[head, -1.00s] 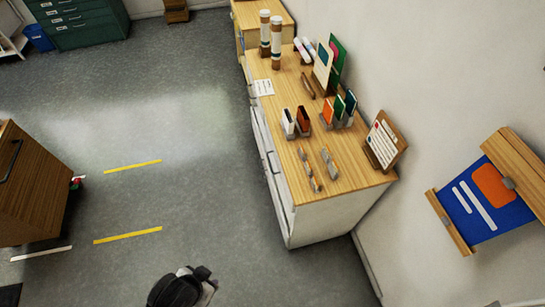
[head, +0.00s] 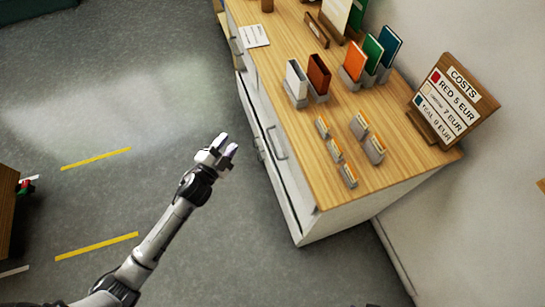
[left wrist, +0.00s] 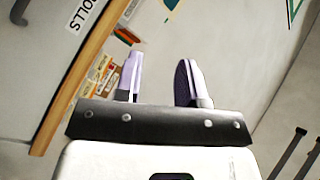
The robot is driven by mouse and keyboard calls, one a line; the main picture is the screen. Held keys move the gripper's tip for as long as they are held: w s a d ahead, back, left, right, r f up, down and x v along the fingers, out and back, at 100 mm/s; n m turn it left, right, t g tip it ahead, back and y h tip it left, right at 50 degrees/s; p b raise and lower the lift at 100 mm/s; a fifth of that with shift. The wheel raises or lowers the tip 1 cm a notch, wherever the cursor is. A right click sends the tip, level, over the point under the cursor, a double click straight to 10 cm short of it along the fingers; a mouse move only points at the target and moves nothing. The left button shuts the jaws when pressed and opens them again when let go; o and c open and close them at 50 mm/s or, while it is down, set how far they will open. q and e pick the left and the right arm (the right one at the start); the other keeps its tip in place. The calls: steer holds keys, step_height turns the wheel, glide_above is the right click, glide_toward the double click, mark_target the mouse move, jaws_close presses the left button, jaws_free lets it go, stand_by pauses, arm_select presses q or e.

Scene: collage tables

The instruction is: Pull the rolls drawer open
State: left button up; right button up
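A wooden-topped cabinet (head: 390,185) with white drawer fronts stands right of centre in the head view. A grey bar handle (head: 278,142) shows on its front, with another handle below it. In the left wrist view a white label reading ROLLS (left wrist: 85,12) is on a pale drawer front, and part of a grey handle (left wrist: 18,12) is at the top left corner. The drawers look shut. My left gripper (head: 228,150) is open and empty, left of the handle and apart from it; its two spread fingers show in the left wrist view (left wrist: 160,80). My right gripper is out of view.
On the cabinet top are small orange-and-grey card holders (head: 361,126), coloured boards in stands (head: 355,60) and a COSTS sign (head: 450,100). The grey floor left of the cabinet is clear, with yellow tape strips (head: 96,158). A wall is at right.

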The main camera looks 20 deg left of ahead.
arm_select(q)
steer(key=w+f+m+h+b, duration=0.4)
steer(key=f+m+h+b, duration=0.25)
steer(key=f+b, duration=0.25)
steer(key=m+g+h+b, duration=0.5)
steer(key=m+h+b, duration=0.1)
steer(key=m+b, duration=0.25)
glide_toward(272, 143)
steer(key=shift+m, duration=0.3)
steer(key=b+x, duration=0.1)
steer(key=x, duration=0.2)
steer(key=b+x, duration=0.1)
steer(key=x, duration=0.5)
steer(key=shift+w+d+f+b, duration=0.25)
steer(key=shift+d+b, duration=0.1)
steer(key=shift+b, duration=0.05)
steer(key=shift+d, duration=0.1)
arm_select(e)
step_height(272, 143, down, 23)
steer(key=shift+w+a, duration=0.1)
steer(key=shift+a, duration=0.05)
arm_select(q)
steer(key=shift+c, duration=0.3)
steer(key=c, duration=0.6)
jaws_close()
